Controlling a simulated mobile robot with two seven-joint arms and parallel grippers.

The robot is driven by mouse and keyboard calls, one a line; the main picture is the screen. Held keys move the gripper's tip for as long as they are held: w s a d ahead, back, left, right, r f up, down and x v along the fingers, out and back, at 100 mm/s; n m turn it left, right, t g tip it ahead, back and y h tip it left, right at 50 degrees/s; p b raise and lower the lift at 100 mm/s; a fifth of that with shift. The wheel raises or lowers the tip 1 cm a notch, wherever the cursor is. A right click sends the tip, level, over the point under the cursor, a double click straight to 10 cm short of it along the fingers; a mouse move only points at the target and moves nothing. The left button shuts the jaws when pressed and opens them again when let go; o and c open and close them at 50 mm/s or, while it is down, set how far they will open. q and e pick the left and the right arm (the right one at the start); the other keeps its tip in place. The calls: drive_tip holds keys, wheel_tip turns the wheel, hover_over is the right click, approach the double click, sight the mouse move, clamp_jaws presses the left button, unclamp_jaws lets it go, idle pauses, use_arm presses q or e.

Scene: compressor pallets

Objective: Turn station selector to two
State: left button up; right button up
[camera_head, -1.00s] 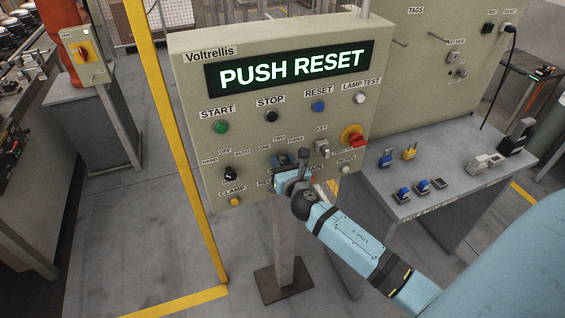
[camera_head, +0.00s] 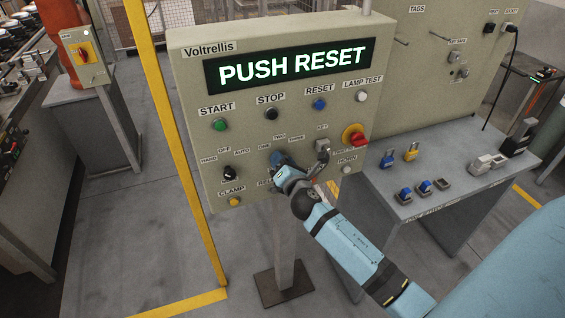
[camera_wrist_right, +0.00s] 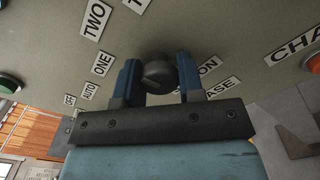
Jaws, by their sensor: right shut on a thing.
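The station selector is a dark round knob (camera_wrist_right: 158,74) on the beige panel, below the ONE, TWO and THREE labels. In the right wrist view my right gripper (camera_wrist_right: 159,82) has its two blue fingers on opposite sides of this knob, shut on it. In the head view my right gripper (camera_head: 280,162) is at the lower middle of the panel and hides the knob. I cannot tell which label the knob points to. The TWO label (camera_wrist_right: 95,18) and ONE label (camera_wrist_right: 103,63) show in the right wrist view. My left gripper is not in view.
The control panel (camera_head: 190,120) has a lit PUSH RESET display (camera_head: 290,66). Near my gripper are a key switch (camera_head: 322,146), a red emergency stop (camera_head: 357,139) and a black selector (camera_head: 230,173). A grey table (camera_head: 450,180) with padlocks stands at the right.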

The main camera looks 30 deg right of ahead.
drive_tip(key=shift+m, duration=0.3)
drive_tip(key=o, duration=0.9)
drive_tip(key=b+v, duration=0.2)
drive_tip(key=v, duration=1.1)
drive_tip(key=shift+s+b, duration=0.35)
drive_tip(key=shift+s, duration=0.05)
